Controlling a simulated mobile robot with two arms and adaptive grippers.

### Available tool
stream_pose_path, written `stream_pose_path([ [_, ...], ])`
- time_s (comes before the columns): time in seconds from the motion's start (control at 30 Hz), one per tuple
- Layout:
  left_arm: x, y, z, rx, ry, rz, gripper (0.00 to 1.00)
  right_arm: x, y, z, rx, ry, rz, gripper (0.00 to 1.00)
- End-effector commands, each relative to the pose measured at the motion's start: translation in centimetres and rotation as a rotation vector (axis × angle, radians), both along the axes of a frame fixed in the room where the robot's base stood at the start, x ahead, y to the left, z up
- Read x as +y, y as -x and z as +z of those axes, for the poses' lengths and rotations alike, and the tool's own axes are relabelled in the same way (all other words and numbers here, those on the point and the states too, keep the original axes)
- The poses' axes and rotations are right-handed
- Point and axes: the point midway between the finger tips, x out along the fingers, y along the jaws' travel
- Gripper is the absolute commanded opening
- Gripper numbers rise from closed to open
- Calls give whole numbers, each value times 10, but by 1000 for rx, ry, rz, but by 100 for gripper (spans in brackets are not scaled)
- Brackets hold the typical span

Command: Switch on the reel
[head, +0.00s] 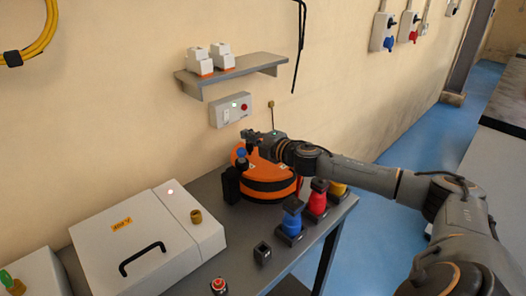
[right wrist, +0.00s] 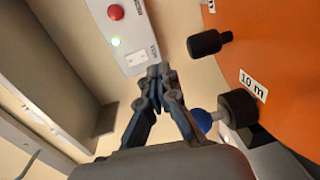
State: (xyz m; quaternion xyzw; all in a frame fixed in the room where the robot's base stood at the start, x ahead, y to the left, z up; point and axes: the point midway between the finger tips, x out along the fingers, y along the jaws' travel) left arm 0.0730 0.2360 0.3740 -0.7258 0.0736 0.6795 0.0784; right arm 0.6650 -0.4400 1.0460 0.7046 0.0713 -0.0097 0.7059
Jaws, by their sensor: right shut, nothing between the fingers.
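The orange reel (head: 268,180) with a black band sits on the grey table below the wall; its side with a "10 m" label fills the right of the right wrist view (right wrist: 285,70). A grey control box (head: 231,110) is on the wall above it. My left gripper is out of view.
A blue ball knob (right wrist: 203,120) on the reel side is close beside my right fingers. A shelf (head: 235,70) with white blocks is above the box. Blue (head: 292,217), red (head: 317,200) and yellow plugs stand front right. A white cabinet (head: 140,250) is at left.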

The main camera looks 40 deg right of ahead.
Motion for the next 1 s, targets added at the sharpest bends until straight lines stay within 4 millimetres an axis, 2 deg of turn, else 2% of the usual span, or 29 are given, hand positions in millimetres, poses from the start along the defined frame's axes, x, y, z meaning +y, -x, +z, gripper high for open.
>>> stream_pose_path([
  [0.03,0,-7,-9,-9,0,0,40,-1,9,-7,4,5,2,0],
  [0.1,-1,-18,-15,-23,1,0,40,-2,18,-9,4,4,-1,0],
  [0.23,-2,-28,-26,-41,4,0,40,-2,34,-11,4,5,3,0],
  [0.6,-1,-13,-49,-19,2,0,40,-5,56,-11,1,2,0,0],
  [1.0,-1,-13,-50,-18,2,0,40,-4,58,-8,-1,1,1,0],
])
